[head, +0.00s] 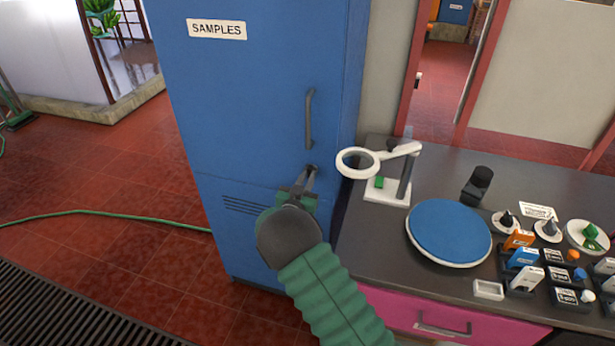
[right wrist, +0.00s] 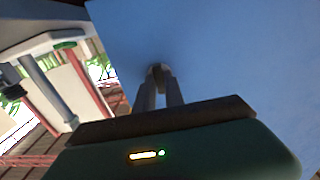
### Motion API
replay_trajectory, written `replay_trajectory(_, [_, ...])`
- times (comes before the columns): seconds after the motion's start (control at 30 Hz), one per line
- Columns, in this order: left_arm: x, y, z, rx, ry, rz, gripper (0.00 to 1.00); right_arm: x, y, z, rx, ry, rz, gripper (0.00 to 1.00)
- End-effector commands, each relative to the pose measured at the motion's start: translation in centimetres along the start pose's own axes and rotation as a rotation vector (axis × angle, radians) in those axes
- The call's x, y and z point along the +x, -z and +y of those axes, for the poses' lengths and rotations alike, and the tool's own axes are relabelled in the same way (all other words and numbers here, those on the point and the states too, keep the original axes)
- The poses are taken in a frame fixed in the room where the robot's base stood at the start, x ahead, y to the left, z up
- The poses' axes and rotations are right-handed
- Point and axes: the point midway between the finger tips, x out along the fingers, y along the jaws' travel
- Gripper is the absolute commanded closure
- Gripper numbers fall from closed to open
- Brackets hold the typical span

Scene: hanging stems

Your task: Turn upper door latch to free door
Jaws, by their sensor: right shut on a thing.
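The blue cabinet door (head: 262,95) with a "SAMPLES" label (head: 217,30) faces me and looks closed. A vertical grey handle (head: 309,118) is on its right side. Below the handle is a small dark latch (head: 313,169). My right gripper (head: 308,180) is shut on the latch from below, its fingers pointing up at the door. In the right wrist view the two fingers close around the latch (right wrist: 157,74) against the blue door. The fingers partly hide the latch, so its exact turn is hard to tell. My left gripper is not in view.
Right of the cabinet is a dark counter (head: 385,238) with a magnifier lamp (head: 360,162), a round blue pad (head: 449,230) and several small boxes. A pink drawer (head: 450,316) is below. A green hose (head: 110,214) lies on the red tiled floor, which is open at left.

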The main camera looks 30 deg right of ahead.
Motion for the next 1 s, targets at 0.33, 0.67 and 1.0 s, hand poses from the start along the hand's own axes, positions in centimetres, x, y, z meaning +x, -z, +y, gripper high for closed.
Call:
replay_trajectory(0.33, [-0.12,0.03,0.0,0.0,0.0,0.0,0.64,-0.13,-0.4,-0.07,-0.047,0.002,-0.008,1.0])
replay_trajectory(0.67, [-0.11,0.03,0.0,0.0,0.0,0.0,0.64,-0.13,-0.4,-0.06,-0.047,0.003,-0.008,0.8])
replay_trajectory(1.0, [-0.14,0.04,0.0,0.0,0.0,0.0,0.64,-0.1,-0.07,0.03,-0.043,0.001,-0.002,0.65])
